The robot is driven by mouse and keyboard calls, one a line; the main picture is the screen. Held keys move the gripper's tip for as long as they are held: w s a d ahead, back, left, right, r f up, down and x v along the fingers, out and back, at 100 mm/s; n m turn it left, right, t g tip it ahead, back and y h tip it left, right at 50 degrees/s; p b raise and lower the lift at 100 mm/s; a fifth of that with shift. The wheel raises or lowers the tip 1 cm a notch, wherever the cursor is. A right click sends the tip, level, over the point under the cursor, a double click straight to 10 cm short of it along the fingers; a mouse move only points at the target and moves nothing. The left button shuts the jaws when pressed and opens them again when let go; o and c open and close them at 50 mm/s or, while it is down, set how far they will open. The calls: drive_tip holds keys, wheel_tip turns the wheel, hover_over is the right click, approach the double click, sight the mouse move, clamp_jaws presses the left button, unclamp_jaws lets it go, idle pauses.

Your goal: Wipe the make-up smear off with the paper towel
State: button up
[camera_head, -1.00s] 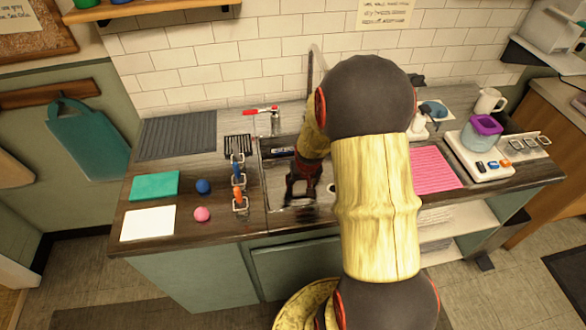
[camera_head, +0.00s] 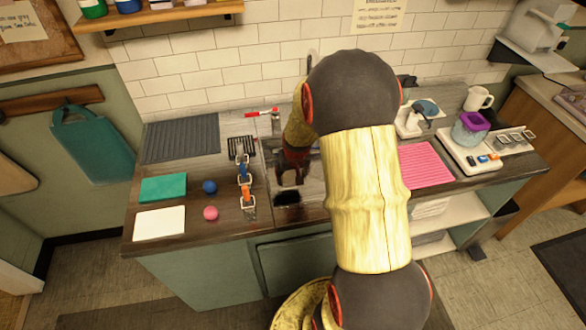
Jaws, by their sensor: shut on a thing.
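My gripper (camera_head: 291,178) points down over the dark sink area in the middle of the counter (camera_head: 225,222). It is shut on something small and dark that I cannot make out. A black patch (camera_head: 287,198) shows just below the fingers; I cannot tell whether it is a shadow, a held thing or part of the sink. I cannot make out a paper towel for certain. A flat white sheet or board (camera_head: 160,223) lies at the counter's front left. No make-up smear can be made out; my arm hides much of the middle of the counter.
Left of the sink are a teal block (camera_head: 163,187), a blue ball (camera_head: 210,186), a pink ball (camera_head: 211,213) and a row of clips (camera_head: 245,185). A grey ribbed mat (camera_head: 180,138) lies behind. Right are a pink mat (camera_head: 425,164), a purple-rimmed container (camera_head: 471,128) and a mug (camera_head: 478,98).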

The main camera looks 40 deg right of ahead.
drive_tip(key=shift+r+p, duration=0.75)
drive_tip(key=shift+r, duration=0.65)
